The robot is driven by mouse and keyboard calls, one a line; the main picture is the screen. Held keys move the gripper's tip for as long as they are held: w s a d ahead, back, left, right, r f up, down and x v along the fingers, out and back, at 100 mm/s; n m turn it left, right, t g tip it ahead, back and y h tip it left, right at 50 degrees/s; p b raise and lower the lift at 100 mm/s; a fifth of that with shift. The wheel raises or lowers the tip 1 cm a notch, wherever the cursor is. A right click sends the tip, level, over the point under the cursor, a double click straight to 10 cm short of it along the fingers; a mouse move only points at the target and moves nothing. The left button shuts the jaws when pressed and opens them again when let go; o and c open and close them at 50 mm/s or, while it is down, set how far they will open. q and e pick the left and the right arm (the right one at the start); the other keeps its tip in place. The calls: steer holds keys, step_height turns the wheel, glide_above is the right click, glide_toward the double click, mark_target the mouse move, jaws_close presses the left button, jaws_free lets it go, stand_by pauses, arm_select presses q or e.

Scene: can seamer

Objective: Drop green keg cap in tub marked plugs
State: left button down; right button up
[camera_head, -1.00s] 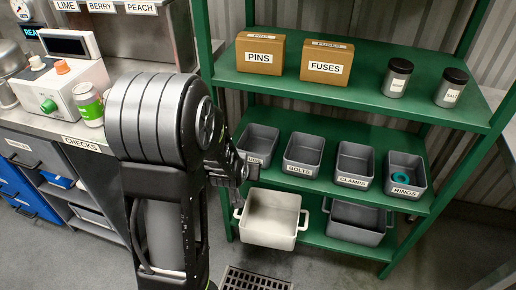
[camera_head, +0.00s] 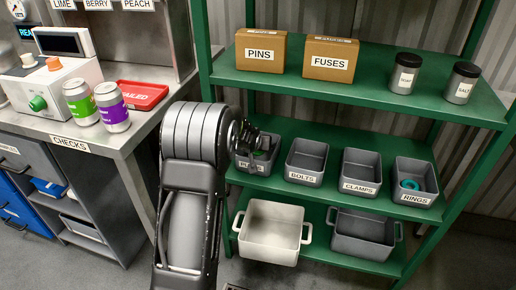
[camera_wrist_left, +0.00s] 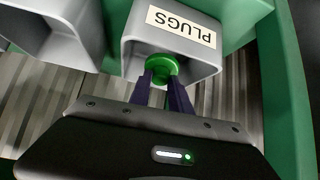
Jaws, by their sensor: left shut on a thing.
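My left gripper (camera_wrist_left: 160,80) is shut on the green keg cap (camera_wrist_left: 160,65), a round cap held between the dark fingertips in the left wrist view. The cap is at the mouth of the grey tub marked PLUGS (camera_wrist_left: 182,27); I cannot tell how deep it sits. In the head view the PLUGS tub (camera_head: 248,168) stands at the left end of the green middle shelf. My left gripper (camera_head: 262,150) is over it there and partly hides the tub and the cap. My right gripper is not in view.
Tubs marked BOLTS (camera_head: 305,178), CLAMPS (camera_head: 360,187) and RINGS (camera_head: 415,198) stand to the right. Boxes and jars are on the shelf above. A white tub (camera_head: 270,252) and a dark tub are below. Cans and a red tray (camera_head: 142,95) are on the counter.

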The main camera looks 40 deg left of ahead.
arm_select(q)
steer(key=shift+w+a+f, duration=0.1)
steer(key=shift+f, duration=0.6)
steer(key=shift+w+a+r+g+h, duration=0.15)
steer(key=shift+w+a+g+h, duration=0.15)
steer(key=shift+w+g, duration=0.2)
steer(key=shift+w+a+g+h+p, duration=0.2)
steer(key=shift+w+g+h+p, duration=0.3)
steer(key=shift+g, duration=0.4)
steer(key=shift+f, duration=0.85)
steer(key=shift+f+b, duration=0.6)
